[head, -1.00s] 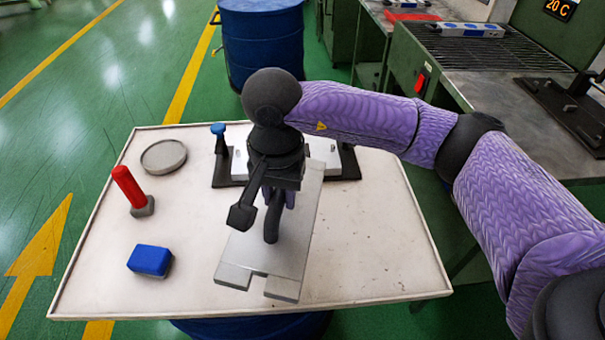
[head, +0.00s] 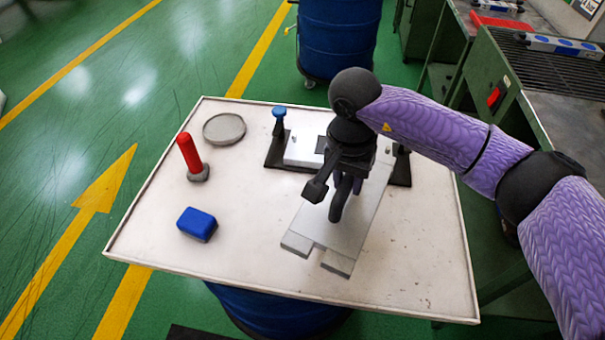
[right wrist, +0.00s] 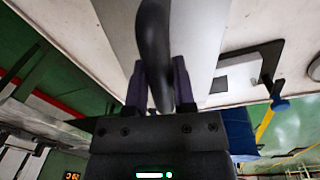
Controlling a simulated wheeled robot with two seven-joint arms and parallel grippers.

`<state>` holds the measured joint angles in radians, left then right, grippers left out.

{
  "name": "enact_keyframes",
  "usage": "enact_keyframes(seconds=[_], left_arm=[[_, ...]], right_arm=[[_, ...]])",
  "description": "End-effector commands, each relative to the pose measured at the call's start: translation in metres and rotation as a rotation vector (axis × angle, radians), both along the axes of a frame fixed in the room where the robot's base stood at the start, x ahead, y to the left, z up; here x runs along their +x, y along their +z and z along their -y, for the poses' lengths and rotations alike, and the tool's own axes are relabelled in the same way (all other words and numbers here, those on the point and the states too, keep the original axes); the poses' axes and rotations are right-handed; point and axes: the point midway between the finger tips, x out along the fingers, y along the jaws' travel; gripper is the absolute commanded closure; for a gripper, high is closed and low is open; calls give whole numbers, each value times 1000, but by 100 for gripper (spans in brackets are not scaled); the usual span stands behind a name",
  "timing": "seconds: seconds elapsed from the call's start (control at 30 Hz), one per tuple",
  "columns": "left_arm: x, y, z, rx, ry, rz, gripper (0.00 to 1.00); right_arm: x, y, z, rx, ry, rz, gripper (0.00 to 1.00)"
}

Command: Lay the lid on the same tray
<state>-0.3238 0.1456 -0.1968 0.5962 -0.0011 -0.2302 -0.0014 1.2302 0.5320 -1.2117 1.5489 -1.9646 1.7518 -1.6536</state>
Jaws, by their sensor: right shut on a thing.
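The lid (head: 320,237) is a long light-grey plate with a notched near end and a dark curved handle. My right gripper (head: 345,180) points down over it and is shut on the handle, which shows large in the right wrist view (right wrist: 155,50). The plate slants from the back right to the front of the table; I cannot tell whether it touches the tabletop. Behind it, a whitish tray (head: 303,148) with small pins sits in a black fixture (head: 274,153). The lid's far end and my gripper hide part of the tray. My left gripper is out of view.
On the white table (head: 240,262) stand a red-handled tool (head: 189,155), a blue block (head: 197,223) and a round grey dish (head: 224,129), all left of the lid. A blue-topped knob (head: 279,112) rises at the fixture's left. The table's right front is clear.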

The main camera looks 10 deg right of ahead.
Motion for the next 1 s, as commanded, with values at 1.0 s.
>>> enact_keyframes(seconds=[1.0], left_arm=[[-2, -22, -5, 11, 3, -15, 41]], right_arm=[[-1, -99, 0, -15, 280, -25, 100]])
